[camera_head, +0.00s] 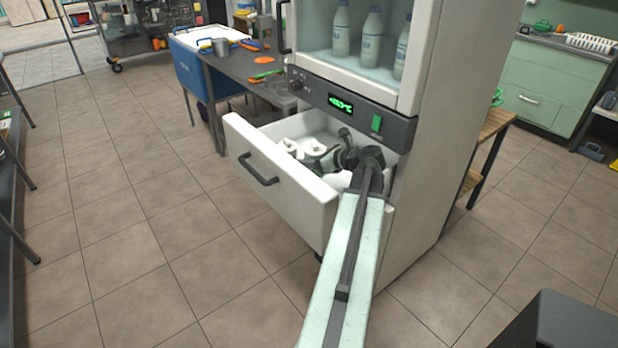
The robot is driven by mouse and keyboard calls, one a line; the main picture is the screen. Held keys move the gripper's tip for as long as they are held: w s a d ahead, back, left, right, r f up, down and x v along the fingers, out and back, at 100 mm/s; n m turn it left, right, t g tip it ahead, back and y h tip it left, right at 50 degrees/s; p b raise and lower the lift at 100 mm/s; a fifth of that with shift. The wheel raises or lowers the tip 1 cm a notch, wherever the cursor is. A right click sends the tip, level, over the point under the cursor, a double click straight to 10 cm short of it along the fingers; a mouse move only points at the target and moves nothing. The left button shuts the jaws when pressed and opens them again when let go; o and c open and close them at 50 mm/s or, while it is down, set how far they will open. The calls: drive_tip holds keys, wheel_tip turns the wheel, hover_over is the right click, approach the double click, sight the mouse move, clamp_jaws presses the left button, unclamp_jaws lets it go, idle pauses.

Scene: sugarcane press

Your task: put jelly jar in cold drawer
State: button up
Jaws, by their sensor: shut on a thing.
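The cold drawer (262,178) is the white drawer at the bottom of the fridge cabinet. It is pulled open, with a dark handle on its front. My gripper (316,159) reaches over the drawer's right side and is low inside the drawer opening. It is shut on a small pale thing, which I take for the jelly jar (314,148); the jar is small and partly hidden by the gripper. Other whitish items (288,146) lie in the drawer just left of it. I cannot tell whether the jar touches the drawer floor.
The fridge cabinet (440,130) rises right behind the drawer, with a control panel (345,107) above the opening and white bottles (372,35) on the shelf. A dark worktable (240,66) stands behind left. The tiled floor (120,230) left of the drawer is clear.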

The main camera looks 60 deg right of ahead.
drive_tip(key=shift+f+b, duration=2)
drive_tip(key=shift+f, duration=0.2)
drive_tip(key=shift+a+f, duration=0.1)
drive_tip(key=shift+s+a+b, duration=0.1)
drive_tip(key=shift+b, duration=0.2)
drive_tip(key=o, duration=1.9)
drive_tip(key=shift+f, duration=0.15)
drive_tip(key=shift+c, duration=0.2)
drive_tip(key=shift+r, duration=0.25)
drive_tip(key=shift+d+r+p, duration=0.2)
drive_tip(key=shift+r+p, duration=0.3)
drive_tip(key=shift+p, duration=0.4)
drive_tip(key=p+v, duration=0.2)
drive_tip(key=v, duration=0.5)
drive_tip(key=shift+s, duration=0.25)
